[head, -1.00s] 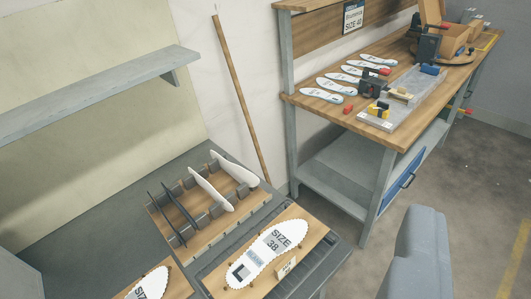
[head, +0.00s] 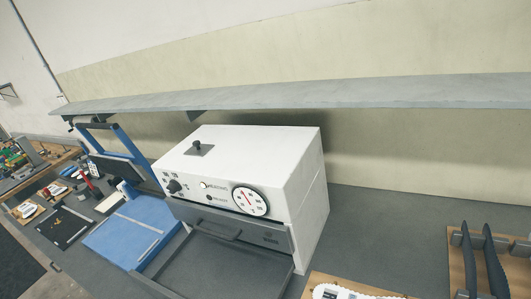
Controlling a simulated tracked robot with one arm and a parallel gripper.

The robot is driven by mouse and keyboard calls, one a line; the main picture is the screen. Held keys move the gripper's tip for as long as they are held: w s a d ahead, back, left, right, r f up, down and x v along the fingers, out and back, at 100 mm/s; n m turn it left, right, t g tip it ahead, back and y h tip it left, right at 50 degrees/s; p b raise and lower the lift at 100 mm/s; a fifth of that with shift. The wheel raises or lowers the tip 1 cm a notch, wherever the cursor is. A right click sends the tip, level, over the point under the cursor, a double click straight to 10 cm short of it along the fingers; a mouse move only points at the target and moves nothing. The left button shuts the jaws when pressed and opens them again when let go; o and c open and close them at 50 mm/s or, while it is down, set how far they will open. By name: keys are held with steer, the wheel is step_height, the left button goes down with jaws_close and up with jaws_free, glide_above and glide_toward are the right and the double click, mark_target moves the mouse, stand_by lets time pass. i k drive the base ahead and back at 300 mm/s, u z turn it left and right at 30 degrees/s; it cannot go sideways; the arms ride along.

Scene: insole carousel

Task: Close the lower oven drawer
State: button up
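The oven (head: 250,170) is a white box with a knob on top and a round dial on its front, standing on a grey bench in the middle of the head view. A dark grey front panel with a handle (head: 218,228) sits below the dial. Under it a dark, shallow drawer (head: 215,268) is pulled out towards me. It looks empty, and its near end is cut off by the bottom edge of the view. My gripper is not in view.
A long grey shelf (head: 330,92) runs above the oven. A blue press-like device (head: 130,230) stands close on the left. A wooden rack (head: 465,240) with dark insoles and a wooden board (head: 340,288) are on the right. Bare bench (head: 385,225) lies right of the oven.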

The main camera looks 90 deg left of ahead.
mark_target(204, 266)
steer(key=u, duration=1.45)
steer(key=k, duration=0.6)
steer(key=u, duration=0.8)
